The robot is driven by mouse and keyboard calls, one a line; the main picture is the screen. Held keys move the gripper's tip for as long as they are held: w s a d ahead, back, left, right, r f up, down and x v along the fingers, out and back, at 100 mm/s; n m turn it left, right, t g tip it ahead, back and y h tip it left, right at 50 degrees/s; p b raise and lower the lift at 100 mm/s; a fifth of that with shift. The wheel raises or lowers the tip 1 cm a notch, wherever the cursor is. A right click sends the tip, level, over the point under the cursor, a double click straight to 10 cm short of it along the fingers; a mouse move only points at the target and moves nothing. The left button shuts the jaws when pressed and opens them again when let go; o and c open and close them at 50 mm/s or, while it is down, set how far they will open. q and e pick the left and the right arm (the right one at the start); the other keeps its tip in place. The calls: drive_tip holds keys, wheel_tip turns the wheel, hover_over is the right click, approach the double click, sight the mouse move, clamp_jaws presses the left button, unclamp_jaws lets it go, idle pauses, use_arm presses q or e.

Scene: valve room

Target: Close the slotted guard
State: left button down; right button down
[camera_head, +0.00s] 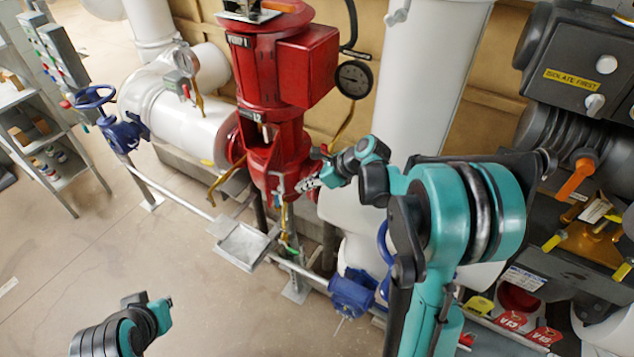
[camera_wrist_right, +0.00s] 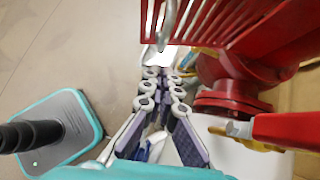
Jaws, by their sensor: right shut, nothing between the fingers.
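The slotted guard (camera_head: 290,184) is a red slatted cover low on the red pump in the head view. The guard's angle to the pump is hard to tell. My right gripper (camera_head: 308,184) is shut and empty beside the guard's lower right part. In the right wrist view its fingertips (camera_wrist_right: 166,70) are together just below the slotted panel; contact is unclear. Only a left arm link shows; its gripper is out of view.
The red pump (camera_head: 268,75) stands between white pipes. A gauge (camera_head: 353,79) hangs at its right. A metal tray (camera_head: 241,244) and low rail lie below. A blue handwheel valve (camera_head: 122,132) is at left. Grey equipment (camera_head: 580,70) crowds the right.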

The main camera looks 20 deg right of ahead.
drive_tip(key=shift+w+a+r, duration=0.15)
drive_tip(key=shift+w+a, duration=1)
drive_tip(key=shift+a, duration=0.15)
drive_tip(key=shift+a, duration=0.2)
